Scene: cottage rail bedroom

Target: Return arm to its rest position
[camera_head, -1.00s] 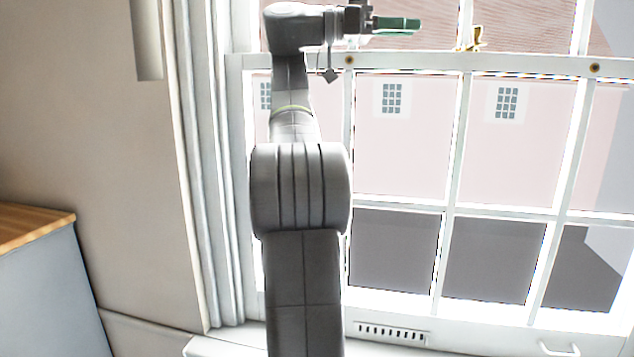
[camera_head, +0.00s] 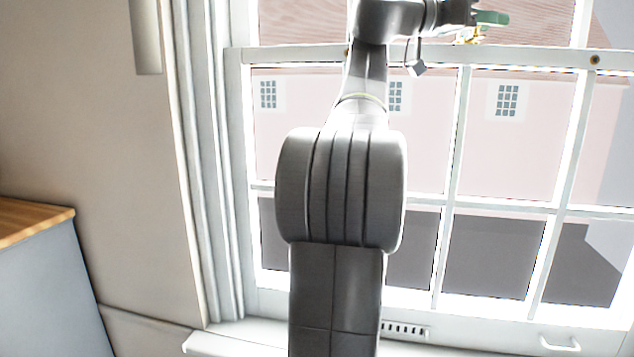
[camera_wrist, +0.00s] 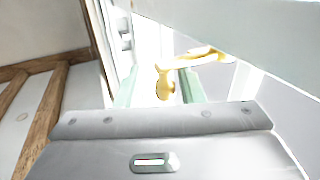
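My arm rises in front of the window in the head view, with my gripper (camera_head: 492,18) at its end, at the top of the picture and pointing right. In the wrist view my gripper (camera_wrist: 152,80) shows its two pale green fingers spread apart, with nothing held. A brass window latch (camera_head: 469,36) sits on the window's middle rail, just below and left of the fingertips in the head view. In the wrist view the latch (camera_wrist: 165,84) appears between the fingers; I cannot tell how far beyond them it is.
The sash window (camera_head: 455,130) with white bars fills the right side behind my arm. A white sill (camera_head: 235,342) runs below it. A grey cabinet with a wooden top (camera_head: 35,218) stands at the left. The plain wall (camera_head: 90,130) between cabinet and window is clear.

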